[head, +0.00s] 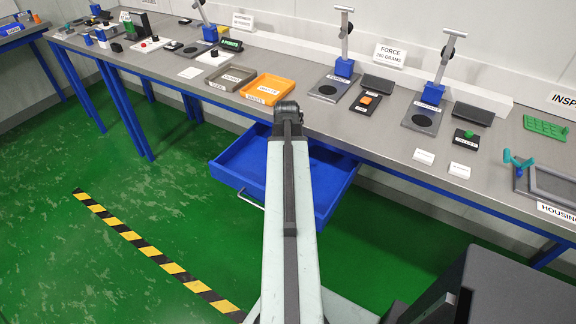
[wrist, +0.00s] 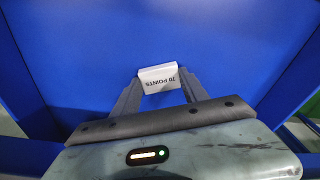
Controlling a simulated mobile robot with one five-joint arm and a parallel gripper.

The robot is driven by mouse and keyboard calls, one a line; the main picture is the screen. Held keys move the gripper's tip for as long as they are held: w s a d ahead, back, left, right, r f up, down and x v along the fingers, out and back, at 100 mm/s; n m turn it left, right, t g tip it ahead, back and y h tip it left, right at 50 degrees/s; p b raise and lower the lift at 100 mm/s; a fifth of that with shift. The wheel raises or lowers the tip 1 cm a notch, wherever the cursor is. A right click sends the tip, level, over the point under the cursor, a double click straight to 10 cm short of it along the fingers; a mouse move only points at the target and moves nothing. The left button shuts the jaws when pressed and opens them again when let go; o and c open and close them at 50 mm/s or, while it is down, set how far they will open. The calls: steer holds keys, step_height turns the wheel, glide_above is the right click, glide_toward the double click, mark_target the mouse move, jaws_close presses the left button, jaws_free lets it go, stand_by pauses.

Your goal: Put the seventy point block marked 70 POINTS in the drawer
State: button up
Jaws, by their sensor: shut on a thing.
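The block marked 70 POINTS (wrist: 158,77) is a small light piece with dark lettering. My gripper (wrist: 159,88) is shut on it, with one dark finger on each side, in the wrist view. The blue drawer (head: 331,191) is pulled open below the bench in the head view. Its blue floor (wrist: 230,45) fills most of the wrist view behind the block, so my gripper is over the drawer. I cannot tell whether the block touches the floor. In the head view my arm hides the gripper, the block and the drawer's middle.
The grey bench (head: 340,133) runs above the drawer. A grey tray (head: 231,77) and an orange tray (head: 267,88) stand near its front edge. Gauge stands (head: 345,50) and small blocks stand farther along it. Yellow-black tape (head: 150,250) marks the green floor.

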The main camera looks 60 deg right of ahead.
steer(key=shift+f, duration=0.15)
steer(key=o, duration=1.4)
steer(key=shift+o, duration=0.2)
step_height(320, 180, up, 12)
steer(key=a+p, duration=0.1)
steer(key=p, duration=1.1)
steer(key=shift+s+a, duration=0.15)
steer(key=shift+s, duration=0.1)
